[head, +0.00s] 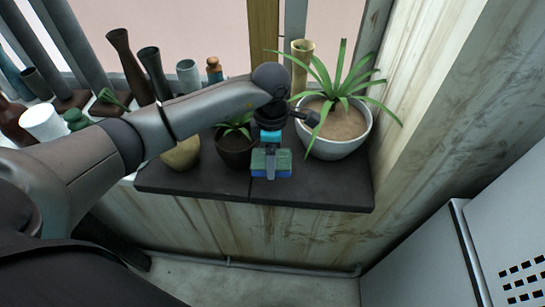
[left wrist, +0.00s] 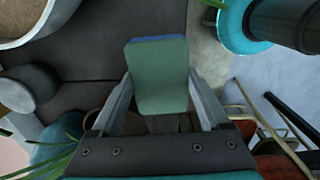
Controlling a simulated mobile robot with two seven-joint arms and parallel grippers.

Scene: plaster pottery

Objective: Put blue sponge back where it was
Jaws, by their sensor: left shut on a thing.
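The blue sponge (head: 284,172) has a green upper side and shows between the fingers of my left gripper (head: 270,165) in the head view. In the left wrist view, the sponge's green face (left wrist: 158,75) fills the space between the two fingers, with a blue strip along its far edge. My left gripper is shut on the sponge. The sponge is at the front part of the dark shelf (head: 325,190); I cannot tell whether it touches the shelf or is just above it. My right gripper is not in view.
A spiky plant in a white pot (head: 338,147) stands close on the right. A small plant in a dark pot (head: 236,150) and a yellowish pot (head: 181,152) stand to the left. Several vases line the window behind. A pale cabinet (head: 470,250) stands at lower right.

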